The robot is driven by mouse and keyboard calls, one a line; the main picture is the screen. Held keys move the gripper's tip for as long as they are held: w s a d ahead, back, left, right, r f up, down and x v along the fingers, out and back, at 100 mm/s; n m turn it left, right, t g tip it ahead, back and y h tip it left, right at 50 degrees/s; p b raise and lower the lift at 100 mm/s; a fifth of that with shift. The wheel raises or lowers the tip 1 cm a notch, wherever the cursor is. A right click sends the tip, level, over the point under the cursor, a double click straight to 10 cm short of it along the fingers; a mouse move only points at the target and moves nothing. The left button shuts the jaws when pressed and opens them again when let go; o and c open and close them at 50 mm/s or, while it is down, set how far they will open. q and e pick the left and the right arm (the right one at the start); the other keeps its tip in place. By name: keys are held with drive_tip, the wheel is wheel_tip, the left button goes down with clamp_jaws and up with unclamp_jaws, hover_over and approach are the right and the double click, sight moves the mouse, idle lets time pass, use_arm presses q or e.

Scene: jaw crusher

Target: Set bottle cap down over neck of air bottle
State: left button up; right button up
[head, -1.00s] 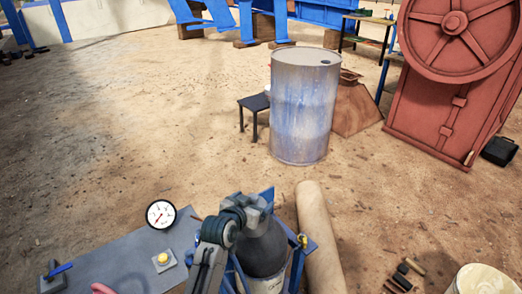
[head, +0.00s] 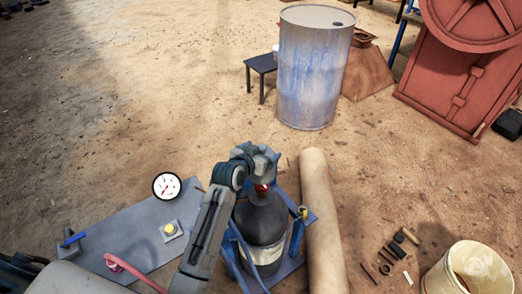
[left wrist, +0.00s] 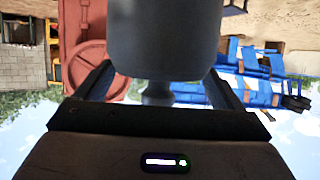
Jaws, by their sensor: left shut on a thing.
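The air bottle (head: 261,222) is dark grey with a pale label and stands upright in a blue frame (head: 297,238). A small red part (head: 262,187) shows at its top, below my left gripper (head: 262,166). My left gripper is above the bottle, shut on the grey bottle cap. In the left wrist view, the cap (left wrist: 165,40) is a large grey cylinder with a narrower end, between the fingers (left wrist: 165,92). In the head view the gripper mostly hides the cap, and I cannot tell whether it touches the neck. My right gripper is not in view.
A grey board (head: 130,228) holds a dial gauge (head: 166,186) and a yellow button (head: 170,229). A beige roll (head: 322,220) lies close right of the frame. A bucket (head: 440,278) and small loose pieces (head: 391,252) lie farther right. A drum (head: 312,75) stands beyond on open ground.

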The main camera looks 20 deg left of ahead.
use_arm(q)
drive_tip(key=shift+w+r, duration=0.1)
drive_tip(key=shift+s+f+b, duration=0.2)
drive_tip(key=shift+f+b, duration=0.2)
drive_tip(key=shift+f, duration=0.55)
drive_tip(key=shift+f+b, duration=1.8)
drive_tip(key=shift+f, duration=1.45)
drive_tip(key=shift+f+b, duration=0.45)
drive_tip(key=shift+f, duration=0.4)
drive_tip(key=shift+f+b, duration=0.55)
drive_tip(key=shift+f, duration=0.5)
drive_tip(key=o, duration=1)
drive_tip(key=shift+c, duration=0.2)
